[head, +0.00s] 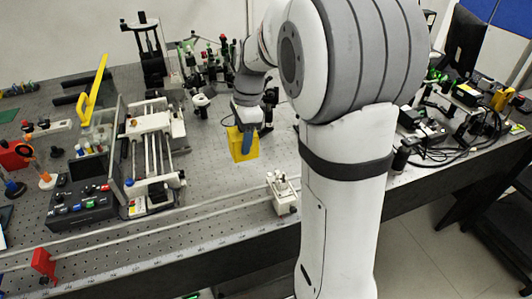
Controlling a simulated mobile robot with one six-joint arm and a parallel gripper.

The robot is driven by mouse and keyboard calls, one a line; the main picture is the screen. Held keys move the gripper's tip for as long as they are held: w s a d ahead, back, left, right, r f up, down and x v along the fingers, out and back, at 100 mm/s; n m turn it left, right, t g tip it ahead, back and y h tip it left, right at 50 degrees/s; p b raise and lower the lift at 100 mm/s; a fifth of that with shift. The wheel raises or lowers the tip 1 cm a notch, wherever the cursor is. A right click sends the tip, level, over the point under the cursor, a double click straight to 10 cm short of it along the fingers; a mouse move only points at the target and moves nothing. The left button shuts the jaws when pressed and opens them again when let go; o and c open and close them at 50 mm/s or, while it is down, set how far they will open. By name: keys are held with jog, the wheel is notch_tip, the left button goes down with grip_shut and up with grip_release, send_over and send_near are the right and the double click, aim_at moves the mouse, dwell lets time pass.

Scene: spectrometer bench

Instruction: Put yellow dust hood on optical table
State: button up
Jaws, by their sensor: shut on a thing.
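The yellow dust hood (239,147) is a small box-like yellow piece in the middle of the head view. My gripper (247,134) points down and is shut on the yellow dust hood, with a blue-grey finger in front of its face. The hood looks upright. I cannot tell whether its bottom edge touches the table or hangs just above it. The optical table (225,187) is the grey perforated surface beneath it. My arm hides part of the table to the right.
A rail stage (150,145) and a dark control box (80,207) stand left of the hood. A small white-grey device (283,193) stands in front, to the right. Optical mounts crowd the back. The table between the rail stage and small device is mostly bare.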

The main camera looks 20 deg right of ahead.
notch_tip(320, 180, down, 9)
jog(key=shift+s+r, duration=0.1)
jog(key=shift+r, duration=0.1)
dwell(0.3)
jog(key=shift+f, duration=0.25)
jog(key=o, duration=1)
jog(key=shift+r, duration=0.1)
